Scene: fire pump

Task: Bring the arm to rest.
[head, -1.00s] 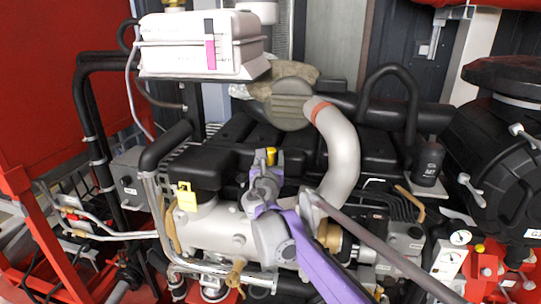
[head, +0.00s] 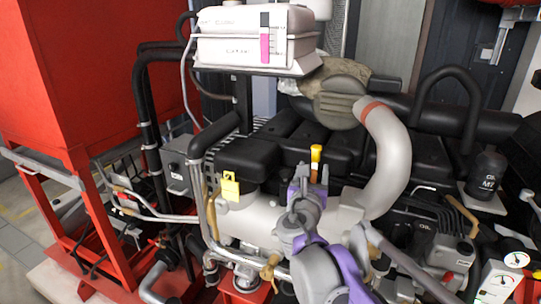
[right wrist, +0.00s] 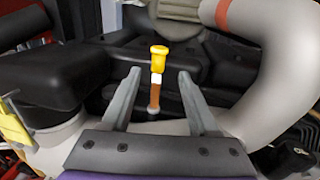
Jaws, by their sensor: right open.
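My right arm, purple and grey, reaches up from the bottom of the head view. My right gripper (head: 311,180) is open and empty in front of the engine. A yellow-topped dipstick handle (head: 316,155) stands upright just beyond its fingertips. In the right wrist view the dipstick (right wrist: 157,80) shows between the two spread grey fingers (right wrist: 159,76), apart from both, and its orange-brown stem reaches down to the engine. My left gripper is in neither view.
A large pale curved pipe (head: 392,150) rises right of the gripper. A yellow padlock-shaped tag (head: 230,187) hangs to the left. A white control box (head: 255,38) is above, and a red tank (head: 85,75) fills the left. Black engine covers (head: 245,155) lie behind.

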